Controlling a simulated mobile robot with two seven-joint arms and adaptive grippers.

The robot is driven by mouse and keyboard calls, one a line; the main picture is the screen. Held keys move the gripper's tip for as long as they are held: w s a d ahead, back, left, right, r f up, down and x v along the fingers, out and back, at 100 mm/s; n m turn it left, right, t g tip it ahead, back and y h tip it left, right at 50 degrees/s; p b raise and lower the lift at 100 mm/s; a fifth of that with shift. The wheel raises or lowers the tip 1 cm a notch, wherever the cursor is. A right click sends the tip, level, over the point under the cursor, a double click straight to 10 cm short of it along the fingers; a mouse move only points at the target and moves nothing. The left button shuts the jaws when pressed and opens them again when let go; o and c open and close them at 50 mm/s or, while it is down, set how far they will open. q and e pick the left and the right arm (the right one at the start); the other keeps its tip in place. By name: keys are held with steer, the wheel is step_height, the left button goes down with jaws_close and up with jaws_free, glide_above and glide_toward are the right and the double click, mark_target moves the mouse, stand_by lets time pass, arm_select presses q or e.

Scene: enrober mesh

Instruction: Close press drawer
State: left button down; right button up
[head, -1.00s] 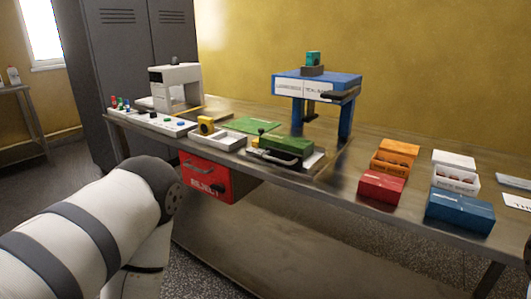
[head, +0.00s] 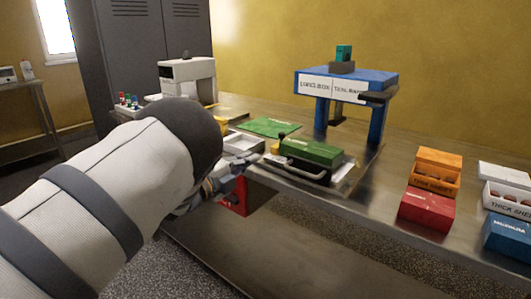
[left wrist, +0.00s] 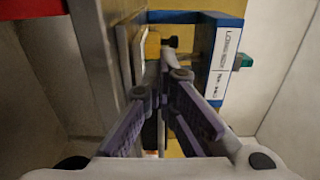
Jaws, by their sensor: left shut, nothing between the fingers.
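The blue press (head: 346,84) stands at the back of the bench with a white label on its top. My right gripper is out of view.
A red reject box (head: 235,197) hangs under the bench edge, partly behind my left arm. A white tray (head: 243,143) and a green sheet (head: 270,126) lie left of the drawer. Red (head: 427,209), orange (head: 434,172) and blue (head: 507,238) boxes stand to the right.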

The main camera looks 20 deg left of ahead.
mark_target(274, 146)
arm_select(q)
steer(key=x, duration=0.3)
steer(key=b+x, duration=0.1)
steer(key=x, duration=0.2)
steer(key=shift+f, duration=0.2)
steer(key=shift+w+d+r, duration=0.1)
steer(key=shift+w+r, duration=0.1)
steer(key=shift+w, duration=0.2)
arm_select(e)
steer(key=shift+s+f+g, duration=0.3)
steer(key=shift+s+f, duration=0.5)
arm_select(q)
steer(key=shift+w+f, duration=0.25)
steer(key=b+x, duration=0.1)
steer(key=x, duration=0.1)
steer(key=b+x, duration=0.1)
steer(key=shift+w+d+f+b, duration=0.2)
steer(key=shift+w+f+b, duration=0.05)
steer(key=shift+f+b, duration=0.1)
steer(key=shift+w+r, duration=0.2)
steer(key=shift+r, duration=0.4)
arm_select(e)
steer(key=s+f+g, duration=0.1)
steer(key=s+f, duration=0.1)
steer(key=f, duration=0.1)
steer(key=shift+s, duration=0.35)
